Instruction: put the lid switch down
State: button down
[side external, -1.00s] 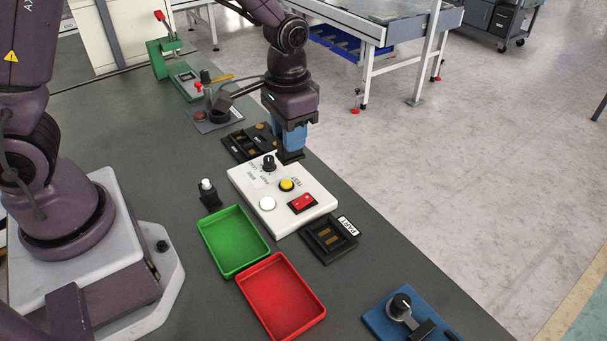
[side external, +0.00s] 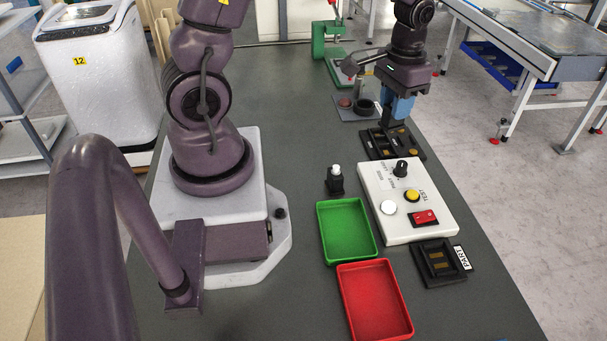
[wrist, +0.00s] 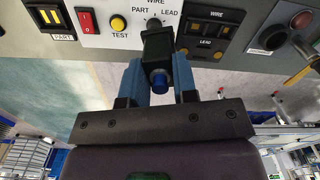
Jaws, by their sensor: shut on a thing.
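My gripper (side external: 391,122) is at the far end of the white test box, over or beside a black fixture (side external: 412,149). In the wrist view its blue fingers (wrist: 158,62) are shut on a black block with a round blue end (wrist: 160,82), seemingly the lid switch. The held block is mostly hidden in the side view. I cannot tell whether it touches anything below. The fixture shows slots marked WIRE and LEAD in the wrist view (wrist: 207,55).
The white box (side external: 375,222) carries a black knob, buttons and a red rocker. A PART fixture (side external: 425,270), green tray (side external: 347,230), red tray (side external: 376,300) and upright black switch with white button (side external: 336,183) stand nearby. A grey station (side external: 350,113) is beyond.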

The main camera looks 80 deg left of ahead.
jog(key=s+a+f+n, duration=0.2)
jog(key=s+a+f, duration=0.1)
jog(key=s+a, duration=0.55)
jog(key=m, duration=0.5)
send_over(305, 149)
jog(key=shift+f, duration=5.75)
jog(key=shift+f, duration=0.1)
jog(key=c, duration=0.9)
grip_release()
